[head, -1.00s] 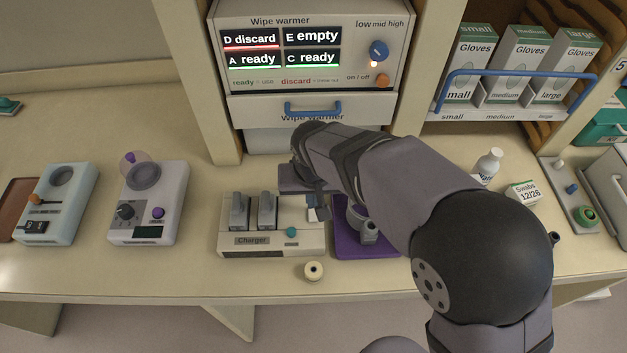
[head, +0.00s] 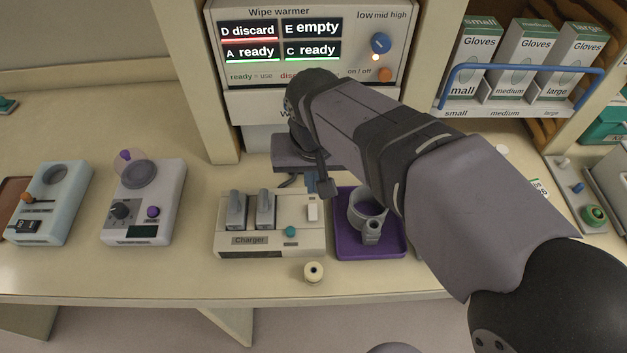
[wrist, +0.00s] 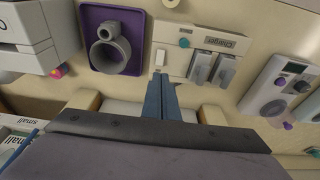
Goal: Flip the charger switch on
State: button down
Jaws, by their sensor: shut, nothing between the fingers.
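The charger (head: 262,242) is a cream unit on the counter with two grey handsets standing in it. A white switch (head: 312,211) sits at its right end, beside a teal knob (head: 291,231). In the wrist view the charger (wrist: 204,41) is upside down and its white switch (wrist: 160,58) lies just beyond my fingertips. My gripper (wrist: 161,80) is shut, its blue fingers together and empty. In the head view my gripper (head: 311,181) is mostly hidden by my wrist, behind the switch and apart from it in the picture. I cannot tell the switch's position.
A purple tray (head: 347,248) with a grey ring-shaped device stands close right of the charger. A small cream spool (head: 313,271) lies in front. The wipe warmer (head: 236,75) rises behind. A grey-white device (head: 128,215) stands left, with bare counter between.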

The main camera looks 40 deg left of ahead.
aim_at(313, 206)
jog(key=shift+f, duration=0.1)
jog(key=shift+w+a+r+b, duration=0.3)
jog(key=shift+w+a+b, duration=0.2)
jog(key=shift+b, duration=1.5)
jog(key=f+p, duration=0.1)
jog(key=f, duration=0.3)
jog(key=w+a+f+p, duration=0.1)
jog(key=f+p, duration=0.1)
jog(key=f, duration=0.2)
jog(key=w+a+f+p, duration=0.1)
jog(key=f, duration=0.4)
jog(key=shift+f, duration=0.1)
jog(key=shift+f+p, duration=0.3)
